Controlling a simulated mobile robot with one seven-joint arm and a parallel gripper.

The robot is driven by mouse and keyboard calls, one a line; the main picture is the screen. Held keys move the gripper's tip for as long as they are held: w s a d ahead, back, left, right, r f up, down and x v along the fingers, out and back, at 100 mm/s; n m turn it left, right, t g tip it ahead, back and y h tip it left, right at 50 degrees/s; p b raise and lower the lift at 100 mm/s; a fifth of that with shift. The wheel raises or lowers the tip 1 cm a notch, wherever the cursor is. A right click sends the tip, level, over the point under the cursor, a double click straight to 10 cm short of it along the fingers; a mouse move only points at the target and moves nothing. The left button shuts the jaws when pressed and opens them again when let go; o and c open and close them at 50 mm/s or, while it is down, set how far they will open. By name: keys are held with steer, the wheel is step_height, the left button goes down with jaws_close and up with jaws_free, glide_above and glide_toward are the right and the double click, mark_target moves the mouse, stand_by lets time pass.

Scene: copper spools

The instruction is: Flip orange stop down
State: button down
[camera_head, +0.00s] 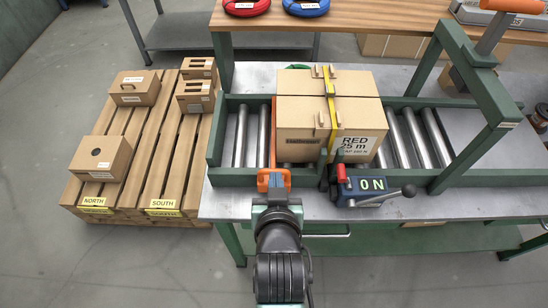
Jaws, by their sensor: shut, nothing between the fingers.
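The orange stop (273,140) is a narrow bar across the roller conveyor, just left of the cardboard cartons. A wider orange piece (264,178) shows at its near end, by the front rail. From this overhead view I cannot tell whether the bar stands raised or lies down. My gripper (274,190) is at the near end of the stop, over the conveyor's front rail. It is shut with nothing held. Its fingertips are hard to make out against the orange piece, so I cannot tell whether they touch it.
Two strapped cartons (300,117) sit on the rollers, the near one labelled RED 25 m. A blue lever box (368,196) reading ON stands right of my gripper. A green frame (470,155) spans the conveyor at right. A pallet (150,175) with several small boxes is at left.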

steer(key=shift+s+r+g+p, duration=0.25)
steer(key=shift+s+g+p, duration=0.15)
steer(key=shift+s+p, duration=0.55)
steer(key=s+f+p+x, duration=0.1)
steer(key=f+x, duration=0.1)
steer(key=x, duration=1.1)
steer(key=shift+s, duration=0.35)
steer(key=shift+f, duration=0.15)
